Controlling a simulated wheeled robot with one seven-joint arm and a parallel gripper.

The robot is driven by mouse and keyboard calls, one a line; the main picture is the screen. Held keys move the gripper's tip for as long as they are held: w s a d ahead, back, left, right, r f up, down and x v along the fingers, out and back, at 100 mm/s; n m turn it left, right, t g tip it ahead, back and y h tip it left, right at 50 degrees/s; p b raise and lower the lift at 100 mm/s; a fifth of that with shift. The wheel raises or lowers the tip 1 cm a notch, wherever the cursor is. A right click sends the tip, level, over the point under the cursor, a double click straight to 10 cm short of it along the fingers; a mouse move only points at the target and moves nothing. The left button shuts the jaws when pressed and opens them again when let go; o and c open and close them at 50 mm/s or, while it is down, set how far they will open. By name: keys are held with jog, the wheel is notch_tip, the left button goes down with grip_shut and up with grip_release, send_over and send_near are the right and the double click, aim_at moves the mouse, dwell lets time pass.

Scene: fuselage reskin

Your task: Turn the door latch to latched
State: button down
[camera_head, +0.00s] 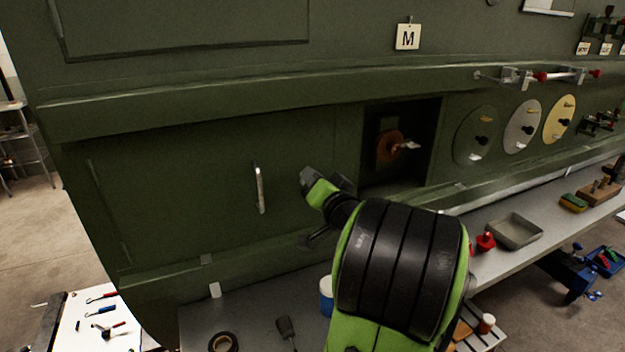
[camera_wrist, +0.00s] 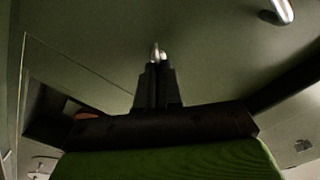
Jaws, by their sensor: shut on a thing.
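The door (camera_head: 190,200) is a dark green panel in the fuselage side. It has a pale upright bar handle (camera_head: 260,188), which also shows at the top right of the wrist view (camera_wrist: 283,10). My gripper (camera_head: 309,181) is against the panel just right of that handle. In the wrist view my gripper's fingers (camera_wrist: 157,82) are close together around a small pale metal piece, seemingly the door latch (camera_wrist: 156,52), whose tip shows beyond them. The rest of the latch is hidden by the fingers. I cannot tell its exact angle.
Right of my gripper is an open recess (camera_head: 432,150) with an orange-brown round part (camera_head: 390,147) and a pale lever. Several round plates stand farther right. Below runs a grey bench (camera_head: 255,320) with a tape roll (camera_head: 223,342), a tray (camera_head: 513,231) and a red item (camera_head: 485,241).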

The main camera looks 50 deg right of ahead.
jog(key=shift+d+f+m+p, duration=0.1)
jog(key=shift+f+m+p, duration=0.1)
jog(key=shift+m, duration=2.3)
jog(key=shift+d+f+m+p, duration=0.1)
jog(key=shift+f+m+p, duration=0.1)
jog(key=shift+m, duration=2.3)
jog(key=shift+s, duration=0.1)
jog(key=c, duration=1.3)
grip_release()
